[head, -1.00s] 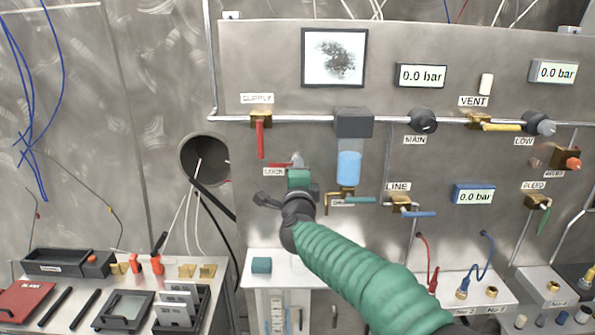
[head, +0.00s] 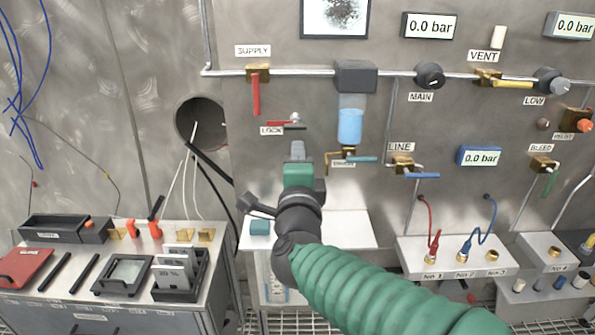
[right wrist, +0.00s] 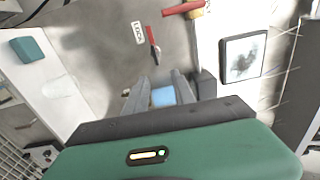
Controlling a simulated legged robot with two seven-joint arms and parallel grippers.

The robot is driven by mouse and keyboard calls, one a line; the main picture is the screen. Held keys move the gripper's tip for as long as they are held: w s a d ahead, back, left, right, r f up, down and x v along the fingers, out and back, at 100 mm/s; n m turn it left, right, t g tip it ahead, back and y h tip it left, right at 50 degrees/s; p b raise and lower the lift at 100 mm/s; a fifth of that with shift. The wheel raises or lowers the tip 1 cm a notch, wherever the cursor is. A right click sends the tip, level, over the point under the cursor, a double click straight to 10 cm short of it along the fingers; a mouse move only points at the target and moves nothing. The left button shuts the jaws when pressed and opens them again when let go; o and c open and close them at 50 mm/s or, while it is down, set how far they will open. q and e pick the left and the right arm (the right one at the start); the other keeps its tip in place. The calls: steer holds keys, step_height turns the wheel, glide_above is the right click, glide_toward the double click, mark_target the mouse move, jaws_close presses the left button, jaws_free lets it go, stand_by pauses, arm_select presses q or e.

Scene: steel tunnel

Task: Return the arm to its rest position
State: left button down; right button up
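My right arm comes up from the bottom right in the head view, in a green ribbed sleeve (head: 385,285). My right gripper (head: 297,150) is in front of the steel panel, below the red LOCK lever (head: 283,123). In the right wrist view my right gripper (right wrist: 160,90) has its two grey fingers apart. The blue bowl (right wrist: 163,97) of the panel shows in the gap behind them, and nothing seems held. The LOCK lever (right wrist: 153,42) lies beyond the fingertips. My left gripper is not in view.
A white shelf (head: 345,228) with a teal block (head: 260,228) stands below the gripper. A side table at left holds trays and a red case (head: 22,267). A round hole (head: 203,123) with cables is left of the panel. A sockets box (head: 415,262) is at right.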

steer(key=shift+s, duration=1.25)
steer(key=shift+f, duration=0.1)
steer(key=s+d+f+n+g+y+p, duration=0.1)
steer(key=s+d+f+n+g+p, duration=0.15)
steer(key=f+n, duration=0.45)
steer(key=s+d+f+n+g+y+p, duration=0.1)
steer(key=d+f+n+g+p, duration=0.3)
steer(key=f, duration=0.6)
steer(key=s+d+f+n+g+h+p, duration=0.1)
steer(key=s+d+f+n+g, duration=0.2)
steer(key=s+d+f, duration=0.3)
steer(key=s+d+f+n+g+h, duration=0.1)
steer(key=s+d+f+n+g, duration=0.3)
steer(key=s, duration=1)
step_height(320, 180, down, 4)
steer(key=d+g, duration=0.2)
steer(key=shift+d+f+p, duration=0.15)
steer(key=shift+d+p, duration=0.25)
